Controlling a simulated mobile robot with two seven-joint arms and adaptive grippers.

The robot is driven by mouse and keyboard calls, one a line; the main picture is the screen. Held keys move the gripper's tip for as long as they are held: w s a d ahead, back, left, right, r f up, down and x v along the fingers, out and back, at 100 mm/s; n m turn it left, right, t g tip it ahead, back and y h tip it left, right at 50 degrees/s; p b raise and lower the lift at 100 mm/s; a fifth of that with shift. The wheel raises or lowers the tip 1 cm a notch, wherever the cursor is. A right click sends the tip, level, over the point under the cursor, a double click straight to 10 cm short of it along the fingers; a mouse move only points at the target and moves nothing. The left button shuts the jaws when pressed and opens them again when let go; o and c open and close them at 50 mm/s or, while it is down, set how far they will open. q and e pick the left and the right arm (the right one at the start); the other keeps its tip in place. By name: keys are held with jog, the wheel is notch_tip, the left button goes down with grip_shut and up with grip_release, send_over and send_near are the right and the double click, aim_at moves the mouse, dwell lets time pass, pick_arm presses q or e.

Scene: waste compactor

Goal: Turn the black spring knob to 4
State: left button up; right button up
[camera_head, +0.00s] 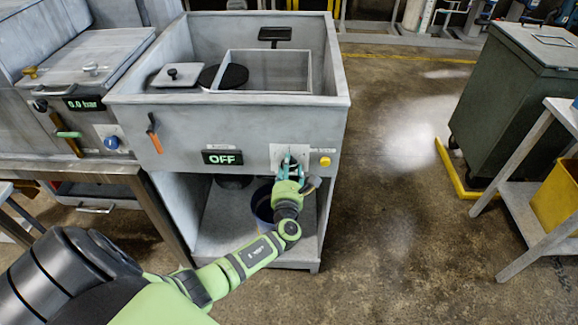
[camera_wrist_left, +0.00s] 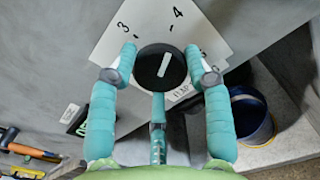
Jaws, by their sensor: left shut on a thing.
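The black spring knob (camera_wrist_left: 158,74) sits on a white plate (camera_wrist_left: 215,42) with printed numbers, on the grey front panel. Its white mark tilts slightly right of straight up in the left wrist view, pointing roughly towards the 4 (camera_wrist_left: 177,12). The 3 (camera_wrist_left: 123,27) is at upper left. My left gripper (camera_wrist_left: 160,62) is shut on the knob, with a finger on either side and a third below it. In the head view my left gripper (camera_head: 289,164) covers the knob at the plate (camera_head: 276,150). My right gripper is not in view.
An OFF display (camera_head: 222,157) and an orange-handled lever (camera_head: 154,133) are left of the plate; a yellow button (camera_head: 325,161) is right of it. A dark blue bucket (camera_head: 263,207) stands below, behind my arm.

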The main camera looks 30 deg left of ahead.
pick_arm(q)
jog(key=shift+w+a+r, duration=0.15)
jog(key=shift+r, duration=0.2)
jog(key=o, duration=1)
jog(key=shift+o, duration=0.7)
jog(key=shift+f, duration=0.25)
jog(key=v, duration=1.2)
jog(key=shift+f, duration=0.15)
